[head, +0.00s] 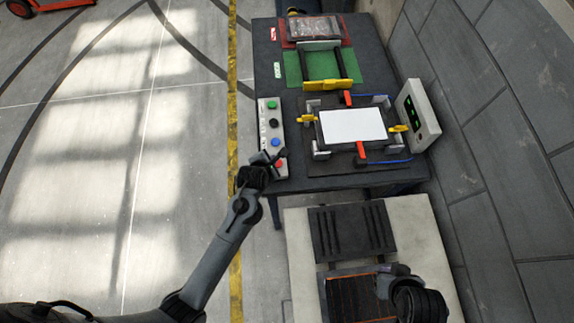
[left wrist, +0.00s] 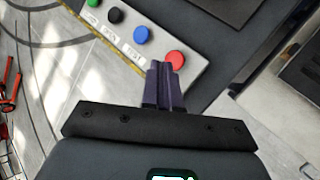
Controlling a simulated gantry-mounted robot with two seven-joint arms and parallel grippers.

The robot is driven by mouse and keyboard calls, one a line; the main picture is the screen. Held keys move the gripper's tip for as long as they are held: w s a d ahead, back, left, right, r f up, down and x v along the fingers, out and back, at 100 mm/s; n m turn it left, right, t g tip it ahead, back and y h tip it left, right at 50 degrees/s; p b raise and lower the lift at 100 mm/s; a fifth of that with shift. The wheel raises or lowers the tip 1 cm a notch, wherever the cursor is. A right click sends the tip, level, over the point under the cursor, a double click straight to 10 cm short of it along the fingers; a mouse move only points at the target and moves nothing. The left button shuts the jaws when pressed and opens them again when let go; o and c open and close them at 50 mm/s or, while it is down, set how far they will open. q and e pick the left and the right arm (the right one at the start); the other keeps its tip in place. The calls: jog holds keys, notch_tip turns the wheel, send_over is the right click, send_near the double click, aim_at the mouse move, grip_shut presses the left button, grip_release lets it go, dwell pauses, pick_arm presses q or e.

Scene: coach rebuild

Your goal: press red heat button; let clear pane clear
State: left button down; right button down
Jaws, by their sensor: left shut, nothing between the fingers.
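The button panel (head: 265,130) stands at the left edge of the dark table, with green, black, blue and red buttons in a row. The red button (head: 281,163) is at the near end; it also shows in the left wrist view (left wrist: 176,59). My left gripper (head: 268,157) is shut and empty, its tips right beside the red button; the wrist view shows the tips (left wrist: 164,68) just left of it. I cannot tell whether they touch. The pane (head: 352,125) looks plain white and lies in a frame with yellow and red clamps. My right gripper (head: 394,269) is low at right; its fingers are unclear.
A control box with green lights (head: 418,115) stands right of the frame. A green mat (head: 292,70) and a red tray (head: 290,42) lie farther back. A pale bench (head: 296,222) with a black ribbed plate (head: 340,232) is in front. A wall bounds the right; open floor lies left.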

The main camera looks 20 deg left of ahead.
pick_arm(q)
jog(key=shift+t, duration=0.4)
jog(key=w+r, duration=0.2)
jog(key=w, duration=0.1)
jog(key=shift+w+d+r+b, duration=0.2)
jog(key=shift+r+b, duration=0.1)
jog(key=shift+b, duration=0.1)
jog(key=shift+f, duration=0.2)
jog(key=b, duration=0.7)
send_over(277, 165)
notch_tip(277, 165, down, 7)
jog(key=shift+r, duration=0.2)
jog(key=shift+f, duration=0.65)
jog(key=shift+f+b, duration=0.3)
jog(key=shift+b, duration=0.05)
dwell(0.3)
jog(key=shift+f, duration=0.4)
